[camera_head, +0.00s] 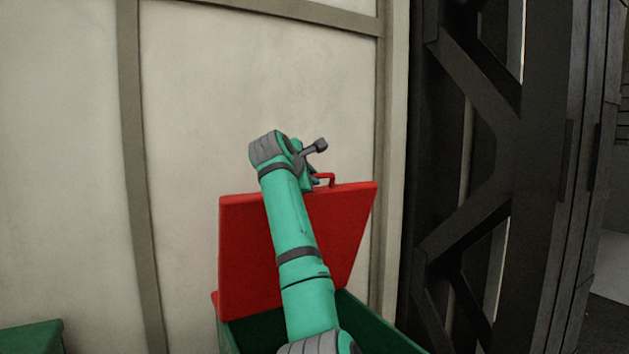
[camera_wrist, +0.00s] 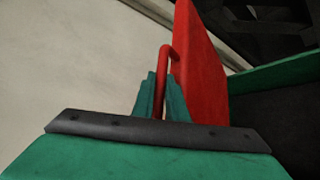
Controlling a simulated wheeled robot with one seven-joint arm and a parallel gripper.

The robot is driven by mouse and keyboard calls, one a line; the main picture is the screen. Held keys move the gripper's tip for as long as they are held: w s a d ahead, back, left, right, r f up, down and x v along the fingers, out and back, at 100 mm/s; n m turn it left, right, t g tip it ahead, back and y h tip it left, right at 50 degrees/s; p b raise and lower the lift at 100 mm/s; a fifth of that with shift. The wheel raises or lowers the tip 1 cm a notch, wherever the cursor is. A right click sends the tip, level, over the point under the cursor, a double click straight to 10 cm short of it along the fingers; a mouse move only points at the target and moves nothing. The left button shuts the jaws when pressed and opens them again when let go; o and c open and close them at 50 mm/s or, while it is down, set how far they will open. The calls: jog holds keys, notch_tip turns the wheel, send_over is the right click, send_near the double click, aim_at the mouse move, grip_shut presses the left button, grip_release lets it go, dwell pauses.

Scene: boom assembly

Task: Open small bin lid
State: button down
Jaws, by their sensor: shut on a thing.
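The red bin lid (camera_head: 245,245) stands tilted up in the head view, hinged on a green bin (camera_head: 375,325) whose dark inside partly shows. A small red handle (camera_head: 326,176) sits at the lid's top edge. In the wrist view the handle (camera_wrist: 165,62) rises between the two green fingers of my gripper (camera_wrist: 163,92). The gripper is shut on the handle. The lid's red panel (camera_wrist: 205,70) is just right of the fingers. In the head view my arm crosses in front of the lid and hides its middle; the fingers are mostly hidden there.
A pale panelled wall (camera_head: 70,150) stands close behind the lid. Dark metal framework (camera_head: 470,180) rises at the right. Another green box (camera_head: 32,338) shows at the lower left. The bin's green wall (camera_wrist: 275,73) shows at right in the wrist view.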

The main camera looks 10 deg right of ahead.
jog(key=shift+d+f, duration=0.15)
jog(key=shift+d, duration=0.15)
jog(key=c, duration=1.8)
grip_release()
jog(key=shift+o, duration=0.2)
jog(key=shift+a+f, duration=0.1)
jog(key=shift+s+a, duration=0.35)
jog(key=shift+s, duration=0.1)
jog(key=v, duration=1)
jog(key=shift+d+r, duration=0.2)
jog(key=shift+r, duration=0.2)
